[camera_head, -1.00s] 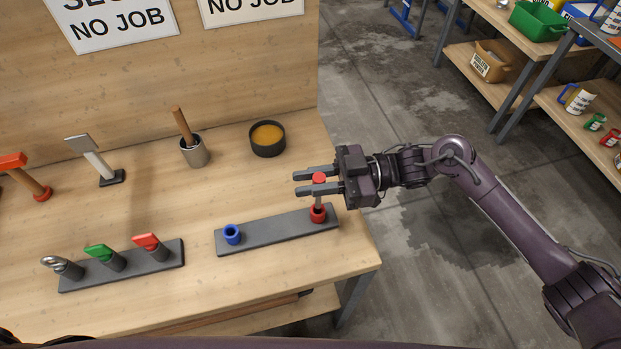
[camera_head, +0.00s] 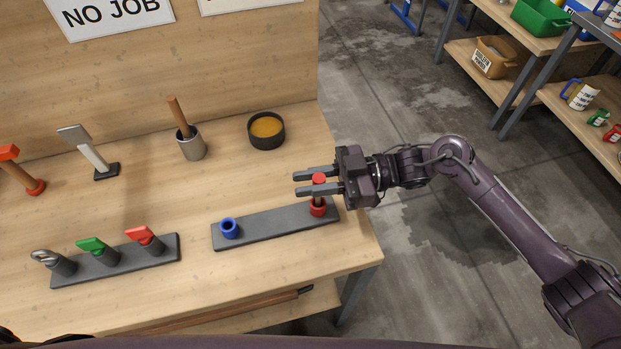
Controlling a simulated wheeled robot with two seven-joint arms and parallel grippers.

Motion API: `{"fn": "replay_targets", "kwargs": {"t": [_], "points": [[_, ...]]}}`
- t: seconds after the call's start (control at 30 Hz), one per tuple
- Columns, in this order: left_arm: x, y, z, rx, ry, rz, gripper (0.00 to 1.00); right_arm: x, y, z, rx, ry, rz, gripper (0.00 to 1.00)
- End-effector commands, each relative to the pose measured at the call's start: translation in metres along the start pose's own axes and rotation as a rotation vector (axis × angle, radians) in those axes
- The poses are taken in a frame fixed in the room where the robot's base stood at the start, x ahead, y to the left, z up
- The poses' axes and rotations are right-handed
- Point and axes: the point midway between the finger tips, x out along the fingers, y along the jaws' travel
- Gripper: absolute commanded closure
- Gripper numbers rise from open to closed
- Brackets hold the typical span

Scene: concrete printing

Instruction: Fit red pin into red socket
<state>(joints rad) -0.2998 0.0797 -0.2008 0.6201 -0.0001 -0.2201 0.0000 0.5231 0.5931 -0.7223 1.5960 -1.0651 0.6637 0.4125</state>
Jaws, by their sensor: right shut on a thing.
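The red pin (camera_head: 319,178) has a red head and a short shaft pointing down. My right gripper (camera_head: 298,183) is shut on it, with the fingers on either side just below the head. The pin stands about upright over the red socket (camera_head: 317,209), at the right end of a dark grey bar (camera_head: 272,224). The shaft's lower end meets the socket's mouth in the picture; I cannot tell how deep it sits. A blue socket (camera_head: 229,228) is empty at the bar's left end. My left gripper is not in view.
Another grey bar holds a hook-like grey piece (camera_head: 47,258), a green-topped one (camera_head: 91,245) and a red-topped one (camera_head: 144,235). Behind stand a metal cup (camera_head: 191,148) and a dark bowl (camera_head: 267,138). The bench's right edge lies close to the red socket.

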Motion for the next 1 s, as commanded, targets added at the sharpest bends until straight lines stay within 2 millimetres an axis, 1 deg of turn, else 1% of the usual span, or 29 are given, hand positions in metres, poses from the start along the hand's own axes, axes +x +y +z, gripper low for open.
{"fn": "replay_targets", "kwargs": {"t": [0.47, 0.5, 0.67, 0.7, 0.93, 1.0], "points": [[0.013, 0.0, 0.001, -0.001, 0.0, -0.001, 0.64, 0.0, 0.0, 0.016, -0.001, 0.0, 0.0, 1.0], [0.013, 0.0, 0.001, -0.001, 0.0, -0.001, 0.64, 0.0, 0.0, 0.015, -0.001, 0.001, 0.0, 0.77], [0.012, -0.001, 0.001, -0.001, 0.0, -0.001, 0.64, 0.0, 0.0, 0.014, -0.001, 0.0, 0.0, 0.56], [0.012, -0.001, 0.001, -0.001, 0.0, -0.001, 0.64, 0.0, 0.0, 0.014, -0.001, 0.0, 0.0, 0.55], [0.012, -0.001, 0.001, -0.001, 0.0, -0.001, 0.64, 0.0, 0.0, 0.015, 0.0, 0.0, 0.0, 0.55], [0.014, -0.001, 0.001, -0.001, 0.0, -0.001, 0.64, -0.004, 0.0, 0.016, 0.0, -0.001, 0.001, 0.55]]}}
